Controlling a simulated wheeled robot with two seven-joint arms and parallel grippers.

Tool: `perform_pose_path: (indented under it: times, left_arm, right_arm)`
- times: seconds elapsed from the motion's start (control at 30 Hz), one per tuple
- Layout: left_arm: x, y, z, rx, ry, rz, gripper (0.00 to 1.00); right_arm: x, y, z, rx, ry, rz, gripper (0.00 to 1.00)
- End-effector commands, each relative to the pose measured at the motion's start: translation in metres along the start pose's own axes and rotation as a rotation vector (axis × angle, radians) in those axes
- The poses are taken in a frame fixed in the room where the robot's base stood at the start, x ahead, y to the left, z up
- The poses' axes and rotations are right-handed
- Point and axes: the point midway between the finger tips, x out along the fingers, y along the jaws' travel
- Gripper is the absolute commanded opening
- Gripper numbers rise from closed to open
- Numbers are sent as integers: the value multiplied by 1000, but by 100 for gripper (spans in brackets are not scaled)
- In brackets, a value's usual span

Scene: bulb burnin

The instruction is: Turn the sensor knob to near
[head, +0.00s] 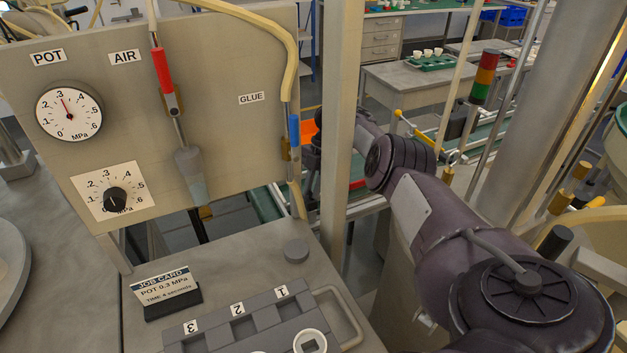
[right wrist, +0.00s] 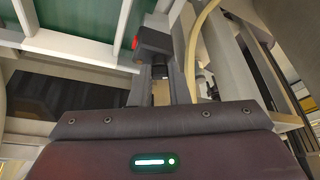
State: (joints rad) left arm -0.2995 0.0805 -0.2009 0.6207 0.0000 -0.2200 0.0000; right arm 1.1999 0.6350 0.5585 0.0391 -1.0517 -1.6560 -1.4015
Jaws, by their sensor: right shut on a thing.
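My right arm reaches away past the grey upright post in the head view, and the right gripper (head: 316,142) is mostly hidden behind that post and the panel edge. In the right wrist view the right gripper (right wrist: 160,76) has its fingers close together on a small dark part, which I take to be the sensor knob (right wrist: 160,71). The fingers hide most of it. A dark block (right wrist: 157,41) with a red-orange spot beside it sits just beyond the fingertips. I cannot read any near marking or the knob's setting. My left gripper is not in view.
A grey panel (head: 225,70) carries a POT gauge, a black pressure knob (head: 115,199), a red AIR handle (head: 161,70) and a blue GLUE handle (head: 294,130). A job card (head: 165,287) and numbered tray (head: 265,318) are in front. The post (head: 342,100) stands close to my right arm.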

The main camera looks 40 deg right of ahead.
Motion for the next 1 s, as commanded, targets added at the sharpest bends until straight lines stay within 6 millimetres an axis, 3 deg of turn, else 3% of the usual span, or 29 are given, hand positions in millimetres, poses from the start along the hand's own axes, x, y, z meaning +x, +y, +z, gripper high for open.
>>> perform_pose_path:
  times: [0.67, 0.7, 0.8, 1.0]
  left_arm:
    - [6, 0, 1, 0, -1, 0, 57]
    - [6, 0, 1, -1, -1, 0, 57]
    - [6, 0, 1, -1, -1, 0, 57]
    - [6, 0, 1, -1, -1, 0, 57]
  right_arm:
    - [0, 0, 0, -51, 0, -22, 0]
    - [0, 0, 0, -51, 0, -22, 21]
    - [0, 0, 0, -51, 0, -22, 34]
    - [0, 0, 0, -51, 0, -22, 37]
